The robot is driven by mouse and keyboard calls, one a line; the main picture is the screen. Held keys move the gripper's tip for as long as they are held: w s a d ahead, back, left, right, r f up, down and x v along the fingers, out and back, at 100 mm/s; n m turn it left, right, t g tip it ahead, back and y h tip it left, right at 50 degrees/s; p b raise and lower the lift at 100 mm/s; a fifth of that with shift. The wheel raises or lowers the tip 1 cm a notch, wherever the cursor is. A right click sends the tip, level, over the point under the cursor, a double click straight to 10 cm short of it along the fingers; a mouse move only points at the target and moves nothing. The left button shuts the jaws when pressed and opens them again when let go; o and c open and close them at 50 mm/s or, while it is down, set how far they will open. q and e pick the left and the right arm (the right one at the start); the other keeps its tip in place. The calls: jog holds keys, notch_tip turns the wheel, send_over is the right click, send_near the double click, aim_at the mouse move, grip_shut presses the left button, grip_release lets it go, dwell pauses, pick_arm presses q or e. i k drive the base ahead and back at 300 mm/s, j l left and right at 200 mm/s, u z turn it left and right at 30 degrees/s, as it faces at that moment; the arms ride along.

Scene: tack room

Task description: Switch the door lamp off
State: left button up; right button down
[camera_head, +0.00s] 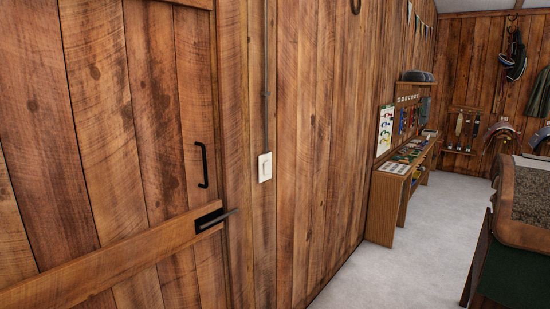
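A white wall switch plate (265,167) is mounted on the wooden wall just right of the door. A thin grey conduit (266,95) runs up the wall from it. The position of its toggle is too small to tell. The plank door (120,130) fills the left of the view and looks closed. It has a black pull handle (202,165) and a dark latch lever (215,220). No lamp shows in this view. Neither of my grippers is in view.
A narrow wooden bench (385,205) with small items stands along the wall further right. A large padded piece with dark green cloth (515,270) stands at the right edge. Grey floor (405,265) between them is clear. Tack hangs on the far wall.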

aim_at(266, 167)
jog(key=i+j, duration=0.1)
jog(key=i, duration=0.8)
jog(key=i+j+z, duration=0.1)
jog(key=i, duration=0.8)
